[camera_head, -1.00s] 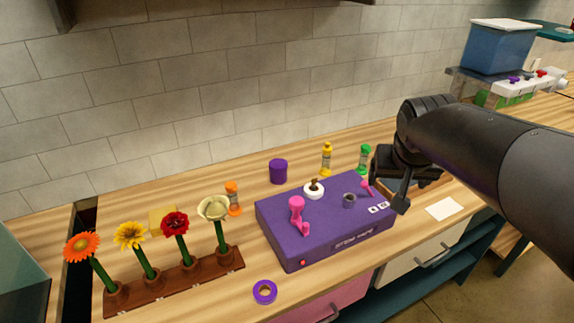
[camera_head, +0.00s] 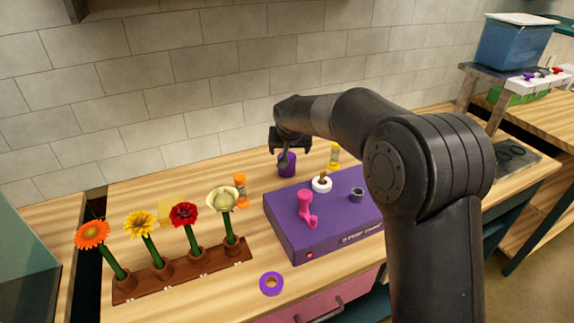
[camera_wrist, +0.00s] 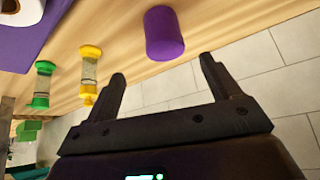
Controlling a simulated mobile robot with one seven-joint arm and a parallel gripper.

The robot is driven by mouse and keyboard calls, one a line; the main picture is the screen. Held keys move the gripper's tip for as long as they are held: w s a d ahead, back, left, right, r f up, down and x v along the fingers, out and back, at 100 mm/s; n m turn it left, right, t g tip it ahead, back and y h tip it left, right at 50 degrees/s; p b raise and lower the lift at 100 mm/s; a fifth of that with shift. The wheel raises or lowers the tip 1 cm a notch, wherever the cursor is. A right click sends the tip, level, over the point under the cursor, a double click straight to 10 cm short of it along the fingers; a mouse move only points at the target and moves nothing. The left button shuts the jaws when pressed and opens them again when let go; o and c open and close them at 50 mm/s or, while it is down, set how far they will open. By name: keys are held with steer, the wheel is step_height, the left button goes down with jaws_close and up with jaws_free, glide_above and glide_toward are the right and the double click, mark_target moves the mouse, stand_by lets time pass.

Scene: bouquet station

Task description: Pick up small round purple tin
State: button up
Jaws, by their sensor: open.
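The small round purple tin (camera_head: 287,165) stands on the wooden counter near the tiled wall, behind the purple box. In the wrist view the purple tin (camera_wrist: 164,33) lies beyond the fingertips, roughly in line with the gap between them. My gripper (camera_head: 289,150) is at the tin in the head view, overlapping its upper part. In the wrist view my gripper (camera_wrist: 163,72) is open with nothing between its fingers. The tin appears apart from both fingers.
The purple box (camera_head: 290,232) carries a pink tool (camera_head: 306,209), a white roll (camera_head: 321,185) and a grey cup (camera_head: 356,195). An orange bottle (camera_head: 240,187) and yellow bottle (camera_head: 335,155) flank the tin. A flower rack (camera_head: 185,273) and purple tape roll (camera_head: 271,283) are nearer.

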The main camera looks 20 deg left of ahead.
mark_target(289, 158)
steer(key=x, duration=0.5)
steer(key=shift+f, duration=0.15)
steer(key=shift+a+x, duration=0.15)
steer(key=shift+x, duration=1.2)
steer(key=shift+a+x, duration=0.2)
steer(key=shift+x, duration=1.1)
steer(key=c, duration=1.1)
steer(key=shift+r, duration=0.25)
